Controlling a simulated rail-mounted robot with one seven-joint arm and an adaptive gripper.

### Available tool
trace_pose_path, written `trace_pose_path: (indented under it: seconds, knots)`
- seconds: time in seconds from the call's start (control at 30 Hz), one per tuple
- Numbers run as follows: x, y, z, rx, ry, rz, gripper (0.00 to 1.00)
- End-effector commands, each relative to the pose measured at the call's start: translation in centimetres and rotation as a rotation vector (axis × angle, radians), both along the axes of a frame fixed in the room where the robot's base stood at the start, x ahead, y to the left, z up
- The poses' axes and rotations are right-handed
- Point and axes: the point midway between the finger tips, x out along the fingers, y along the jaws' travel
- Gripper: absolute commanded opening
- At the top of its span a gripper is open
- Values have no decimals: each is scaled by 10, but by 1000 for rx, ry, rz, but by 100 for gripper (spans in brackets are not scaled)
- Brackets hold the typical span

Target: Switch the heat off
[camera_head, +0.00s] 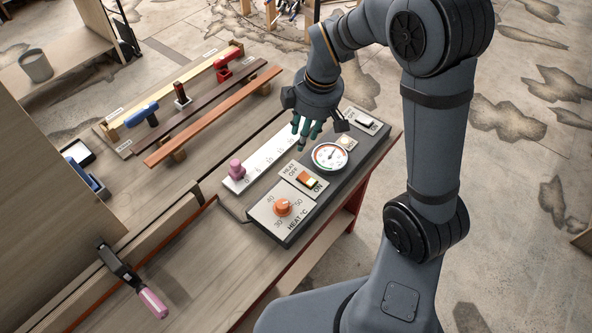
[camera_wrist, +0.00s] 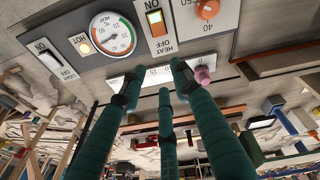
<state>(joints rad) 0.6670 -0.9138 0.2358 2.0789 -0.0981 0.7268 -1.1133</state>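The heat switch (camera_head: 308,181) is an orange-lit rocker on the grey control panel (camera_head: 262,221), between the labels "HEAT OFF" and "ON". It also shows lit at the top of the wrist view (camera_wrist: 155,22). The orange heat knob (camera_head: 282,207) sits beside it, marked 30 to 50.
A light switch (camera_head: 365,123) and a small "HOT" lamp (camera_wrist: 84,44) share the panel. A pink knob (camera_head: 236,169) stands on a white scale strip beside it. Wooden strips with red and blue clamps (camera_head: 142,114) lie farther left. A pink-handled clamp (camera_head: 151,301) is at the front left.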

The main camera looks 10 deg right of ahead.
Motion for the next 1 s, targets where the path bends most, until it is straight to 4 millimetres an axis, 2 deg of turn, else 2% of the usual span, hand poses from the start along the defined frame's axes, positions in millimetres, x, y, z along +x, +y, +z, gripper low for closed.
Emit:
trace_pose_path:
  seconds: [0.1, 0.2, 0.43, 0.5, 0.63, 1.0]
  knots:
    - [1, -2, 5, -66, -16, 298, 23]
    - [-6, -5, 5, -113, -10, 537, 17]
    - [-18, -7, 3, -162, -5, 929, 3]
    - [-19, -7, 3, -169, -10, 998, 0]
    - [-19, -7, 3, -179, -17, 1070, 0]
    - [-19, -7, 3, -180, -19, 1083, 0]
